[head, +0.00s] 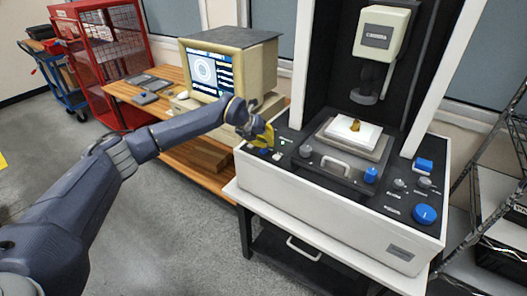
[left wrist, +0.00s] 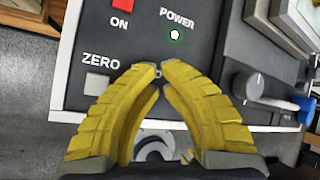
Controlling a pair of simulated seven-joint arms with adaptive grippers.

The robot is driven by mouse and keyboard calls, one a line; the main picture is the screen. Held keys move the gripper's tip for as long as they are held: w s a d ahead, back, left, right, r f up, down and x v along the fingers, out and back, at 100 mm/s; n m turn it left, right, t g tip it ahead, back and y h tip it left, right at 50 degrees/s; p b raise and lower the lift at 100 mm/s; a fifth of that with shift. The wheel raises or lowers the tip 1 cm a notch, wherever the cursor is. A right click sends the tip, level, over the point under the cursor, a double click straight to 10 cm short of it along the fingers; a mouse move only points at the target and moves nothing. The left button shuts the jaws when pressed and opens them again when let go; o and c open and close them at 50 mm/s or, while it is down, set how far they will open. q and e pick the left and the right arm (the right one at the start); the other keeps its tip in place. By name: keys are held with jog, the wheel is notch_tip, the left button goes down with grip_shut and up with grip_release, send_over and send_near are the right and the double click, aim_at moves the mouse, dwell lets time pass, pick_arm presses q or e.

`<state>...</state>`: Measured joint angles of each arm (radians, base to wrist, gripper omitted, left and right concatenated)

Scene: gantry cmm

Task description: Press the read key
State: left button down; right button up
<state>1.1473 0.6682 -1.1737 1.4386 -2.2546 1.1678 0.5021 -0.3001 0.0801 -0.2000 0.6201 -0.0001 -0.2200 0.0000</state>
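I cannot make out a key labelled READ in either view; part of the panel is hidden behind my fingers. My left gripper (head: 265,137) is at the left end of the machine's dark control panel (head: 334,182). In the left wrist view its yellow fingers (left wrist: 158,69) are shut, tips together or almost so, with nothing clearly held. The tips are over the panel, right of the grey ZERO key (left wrist: 98,85) and below the lit green POWER lamp (left wrist: 174,34). Whether they touch the panel I cannot tell. My right gripper is not in view.
A red switch (left wrist: 124,4) marked ON is at the upper left. A grey knob (left wrist: 248,85) and a lever are to the right. The white stage (head: 352,134) holds a small brass part (head: 355,125). A monitor (head: 215,70) stands behind my left arm. A blue knob (head: 424,214) sits far right.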

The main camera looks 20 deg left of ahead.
pick_arm(q)
jog(key=shift+r, duration=0.25)
jog(key=shift+r, duration=2.45)
